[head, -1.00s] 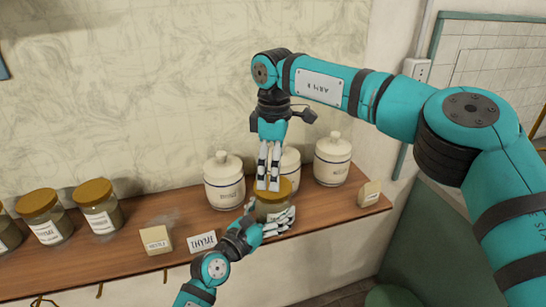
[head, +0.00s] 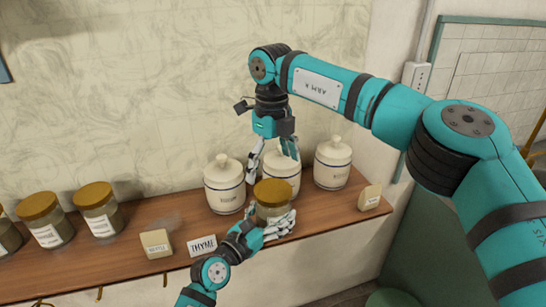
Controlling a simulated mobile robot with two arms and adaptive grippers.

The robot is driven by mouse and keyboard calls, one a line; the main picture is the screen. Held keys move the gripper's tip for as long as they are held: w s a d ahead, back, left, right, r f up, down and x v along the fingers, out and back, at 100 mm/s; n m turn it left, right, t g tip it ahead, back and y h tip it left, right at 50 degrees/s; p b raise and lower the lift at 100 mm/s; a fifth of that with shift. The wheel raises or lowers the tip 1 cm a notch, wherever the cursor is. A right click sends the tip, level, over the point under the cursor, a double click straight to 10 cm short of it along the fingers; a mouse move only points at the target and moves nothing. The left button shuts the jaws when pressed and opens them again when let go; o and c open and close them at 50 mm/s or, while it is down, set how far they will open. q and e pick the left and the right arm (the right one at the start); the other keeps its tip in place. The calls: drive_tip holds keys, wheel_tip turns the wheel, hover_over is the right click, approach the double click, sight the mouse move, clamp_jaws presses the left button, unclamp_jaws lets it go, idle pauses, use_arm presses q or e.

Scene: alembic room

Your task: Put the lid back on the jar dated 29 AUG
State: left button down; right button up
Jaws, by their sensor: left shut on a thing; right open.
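A glass jar (head: 269,212) with a gold-brown lid (head: 273,192) on its top stands near the front edge of the wooden shelf. My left gripper (head: 280,226) is shut around the jar's lower part from the front. My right gripper (head: 272,154) is open and empty above and behind the lid, fingers pointing down and apart from it. Whether the lid is fully seated cannot be told. The jar's date is hidden or too small to read.
White ceramic canisters (head: 224,184), (head: 332,163) stand behind and beside the jar. More gold-lidded jars (head: 98,210) stand at the left. A THYME card (head: 202,245) and small blocks (head: 157,244), (head: 369,197) sit along the shelf (head: 140,219).

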sight(273, 189)
drive_tip(key=n, duration=0.8)
drive_tip(key=shift+r, duration=0.2)
drive_tip(key=n, duration=0.7)
drive_tip(key=shift+r, duration=0.15)
drive_tip(key=n, duration=0.7)
drive_tip(key=shift+r+n, duration=0.2)
drive_tip(key=shift+n, duration=0.1)
drive_tip(key=n, duration=0.4)
drive_tip(key=shift+r, duration=0.1)
drive_tip(key=n, duration=0.3)
drive_tip(key=shift+d+n, duration=0.1)
drive_tip(key=shift+n, duration=0.3)
drive_tip(key=shift+w+f, duration=0.1)
drive_tip(key=shift+f, duration=3.85)
